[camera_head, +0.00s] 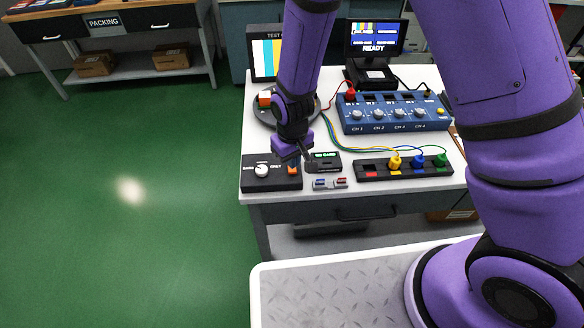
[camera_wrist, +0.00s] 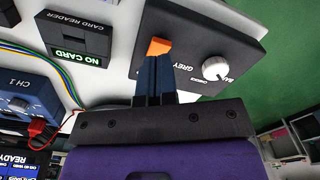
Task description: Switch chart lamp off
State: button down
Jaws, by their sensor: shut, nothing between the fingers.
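A black control box (camera_head: 258,183) sits at the front left of the white bench. It carries a white knob (camera_head: 262,170) and a small orange switch (camera_head: 292,170). In the wrist view the box (camera_wrist: 200,35) shows the knob (camera_wrist: 215,68) with a "GREY" label and the orange switch (camera_wrist: 158,46). My gripper (camera_wrist: 155,60) is shut and empty, with its fingertips right at the orange switch; I cannot tell whether they touch. The chart screen (camera_head: 266,58) with colour bars stands at the bench's back left, partly hidden by my arm.
A card reader (camera_head: 323,162) reading "NO CARD" stands right of the box. A black strip (camera_head: 380,174) with coloured plugs and a blue channel unit (camera_head: 392,112) lie farther right. A monitor (camera_head: 375,40) reads "READY". Cables cross the bench. Green floor is clear at left.

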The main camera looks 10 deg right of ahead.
jog(key=shift+f, duration=1.35)
dwell(0.9)
jog(key=shift+r, duration=3.55)
